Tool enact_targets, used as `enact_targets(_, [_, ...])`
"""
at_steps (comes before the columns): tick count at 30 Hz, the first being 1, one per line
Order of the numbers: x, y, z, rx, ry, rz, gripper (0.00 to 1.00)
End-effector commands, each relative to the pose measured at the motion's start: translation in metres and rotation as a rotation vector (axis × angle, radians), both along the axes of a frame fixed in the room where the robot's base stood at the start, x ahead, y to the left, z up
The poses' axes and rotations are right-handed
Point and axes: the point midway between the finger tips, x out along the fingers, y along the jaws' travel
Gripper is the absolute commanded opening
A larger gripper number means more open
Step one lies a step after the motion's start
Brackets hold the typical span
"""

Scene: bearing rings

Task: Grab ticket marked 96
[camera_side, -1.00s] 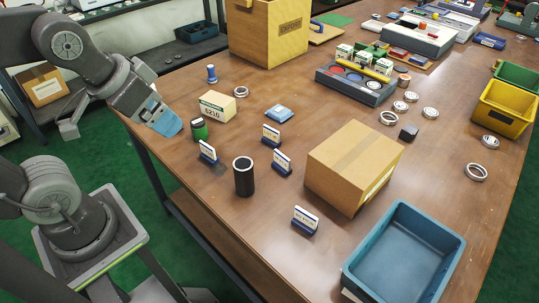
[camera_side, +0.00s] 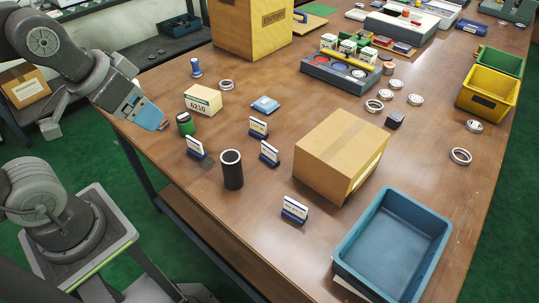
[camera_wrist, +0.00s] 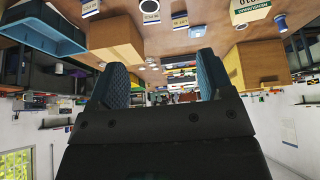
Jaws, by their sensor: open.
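Several small white tickets stand upright in dark blue holders on the brown table. In the side view, one (camera_side: 196,146) is near the green can, two (camera_side: 258,127) (camera_side: 269,152) are further right, and one (camera_side: 294,208) is in front of the cardboard box. Their print is too small to read, so I cannot tell which is marked 96. The wrist view shows tickets upside down along its top edge (camera_wrist: 150,9) (camera_wrist: 180,20). My gripper (camera_side: 156,119) is above the table's left edge, apart from every ticket. Its blue fingers are apart and empty in the wrist view (camera_wrist: 160,66).
A black cylinder (camera_side: 231,170) stands among the tickets. A green can (camera_side: 185,124) and a cream box (camera_side: 203,100) are near my gripper. A cardboard box (camera_side: 340,150) and a blue bin (camera_side: 392,245) stand to the right. Bearing rings (camera_side: 460,156) lie beyond.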

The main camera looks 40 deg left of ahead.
Motion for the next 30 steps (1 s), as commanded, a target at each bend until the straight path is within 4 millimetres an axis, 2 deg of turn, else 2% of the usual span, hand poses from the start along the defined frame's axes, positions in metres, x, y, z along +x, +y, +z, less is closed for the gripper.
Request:
enact_targets(1, [0.000, 0.000, 0.000, 0.000, 0.000, 0.000, 0.69])
enact_targets(11, [0.000, 0.000, 0.000, 0.000, 0.000, 0.000, 0.38])
enact_targets(20, [0.006, -0.001, 0.002, 0.014, 0.011, -0.028, 0.38])
enact_targets(23, [0.021, -0.002, 0.005, 0.053, 0.043, -0.114, 0.38])
enact_targets(26, [0.048, -0.005, 0.008, 0.115, 0.092, -0.259, 0.38])
enact_targets(30, [0.094, -0.011, 0.003, 0.203, 0.166, -0.504, 0.38])
